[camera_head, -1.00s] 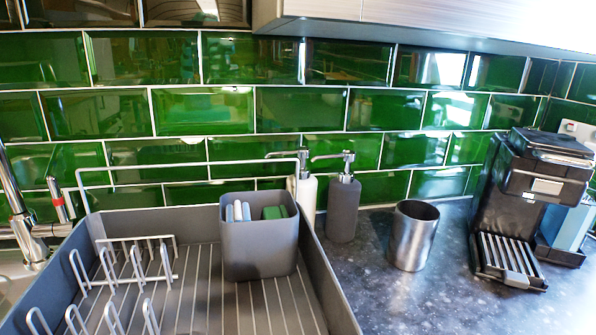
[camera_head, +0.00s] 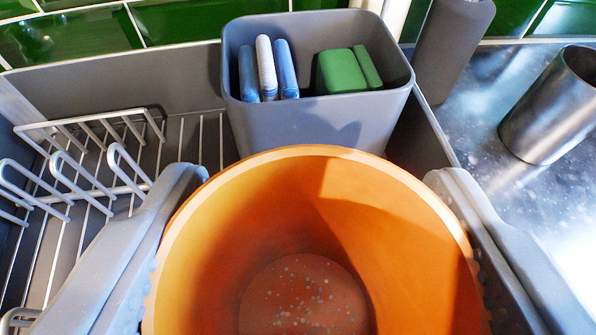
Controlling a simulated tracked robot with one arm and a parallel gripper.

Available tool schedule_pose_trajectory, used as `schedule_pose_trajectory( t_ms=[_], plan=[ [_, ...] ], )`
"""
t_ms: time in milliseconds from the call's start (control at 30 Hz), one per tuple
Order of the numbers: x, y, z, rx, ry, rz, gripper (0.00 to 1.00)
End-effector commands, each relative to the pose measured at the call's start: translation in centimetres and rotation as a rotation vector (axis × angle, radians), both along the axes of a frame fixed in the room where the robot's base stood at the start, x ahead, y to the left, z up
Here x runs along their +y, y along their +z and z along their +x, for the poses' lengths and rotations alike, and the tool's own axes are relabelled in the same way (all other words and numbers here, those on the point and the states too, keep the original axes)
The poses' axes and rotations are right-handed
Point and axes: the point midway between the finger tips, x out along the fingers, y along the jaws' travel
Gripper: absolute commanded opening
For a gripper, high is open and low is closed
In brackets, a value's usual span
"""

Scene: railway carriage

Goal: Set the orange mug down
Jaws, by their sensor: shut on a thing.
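The orange mug (camera_head: 400,225) fills the lower middle of the view, seen from above into its open, empty inside. My gripper (camera_head: 312,225) is shut on the mug, with one grey finger against its left side and one against its right side. The mug is over the dish rack, just in front of the grey caddy. The mug's underside is hidden, so I cannot tell whether it touches the rack.
The grey caddy (camera_head: 300,125) holds blue, white and green sponges or cloths. White wire prongs (camera_head: 85,165) stand to the left in the rack (camera_head: 120,80). Outside the right wall are a metal cup (camera_head: 552,110), a dark grey dispenser (camera_head: 452,45) and speckled worktop.

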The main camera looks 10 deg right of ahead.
Motion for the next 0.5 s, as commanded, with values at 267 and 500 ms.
schedule_pose_trajectory(
  t_ms=[267, 500],
  plan=[
    [-0.53, -0.09, -0.07, -0.001, -0.009, 0.000, 0.30],
    [-0.60, -0.13, -0.14, -0.002, -0.014, -0.003, 0.30]
  ],
)
